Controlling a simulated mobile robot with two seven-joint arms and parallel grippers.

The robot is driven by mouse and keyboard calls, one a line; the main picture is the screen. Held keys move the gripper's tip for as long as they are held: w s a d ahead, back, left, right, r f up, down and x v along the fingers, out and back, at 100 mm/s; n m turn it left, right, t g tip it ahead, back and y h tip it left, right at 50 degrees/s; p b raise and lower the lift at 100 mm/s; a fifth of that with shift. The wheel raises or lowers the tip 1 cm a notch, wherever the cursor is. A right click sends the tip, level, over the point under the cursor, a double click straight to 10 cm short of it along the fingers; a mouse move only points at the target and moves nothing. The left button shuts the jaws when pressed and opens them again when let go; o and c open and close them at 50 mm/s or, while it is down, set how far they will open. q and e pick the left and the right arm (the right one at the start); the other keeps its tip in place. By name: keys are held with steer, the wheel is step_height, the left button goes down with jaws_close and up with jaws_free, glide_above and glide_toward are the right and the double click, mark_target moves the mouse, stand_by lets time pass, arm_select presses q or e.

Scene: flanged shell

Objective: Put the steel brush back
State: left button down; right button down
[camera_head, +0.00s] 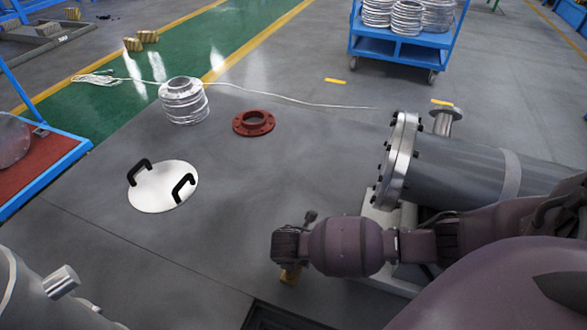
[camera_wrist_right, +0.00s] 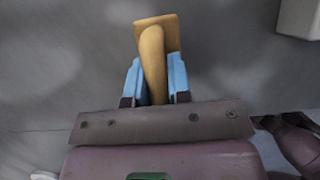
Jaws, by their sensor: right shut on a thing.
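The steel brush shows in the right wrist view as a tan wooden handle with a wider block at its far end (camera_wrist_right: 153,60). The bristles cannot be made out. My left gripper is not in view.
A dark-edged item (camera_head: 275,318) lies at the bottom edge, mostly cut off. A white lid with black handles (camera_head: 160,188), a red flange (camera_head: 254,122) and a coil (camera_head: 183,103) sit on the floor, with bare floor between.

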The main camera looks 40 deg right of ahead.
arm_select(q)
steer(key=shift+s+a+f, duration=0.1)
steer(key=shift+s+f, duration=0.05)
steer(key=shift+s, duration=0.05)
arm_select(e)
steer(key=c, duration=1.1)
jaws_free()
steer(key=shift+o, duration=0.2)
steer(key=v, duration=0.1)
steer(key=p+v, duration=0.1)
steer(key=v, duration=0.1)
steer(key=p+v, duration=0.1)
steer(key=shift+w+r, duration=0.25)
steer(key=shift+r, duration=0.25)
steer(key=p+v, duration=0.2)
steer(key=v, duration=0.4)
steer(key=shift+s+a+r, duration=0.2)
steer(key=shift+s+r, duration=0.05)
steer(key=shift+s+a+r+p, duration=0.15)
steer(key=shift+r+p, duration=0.15)
steer(key=shift+p, duration=0.05)
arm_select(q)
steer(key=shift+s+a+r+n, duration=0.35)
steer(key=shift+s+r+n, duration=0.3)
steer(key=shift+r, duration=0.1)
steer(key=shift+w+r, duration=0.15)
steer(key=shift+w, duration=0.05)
arm_select(e)
steer(key=shift+s+f, duration=0.1)
steer(key=shift+s, duration=0.05)
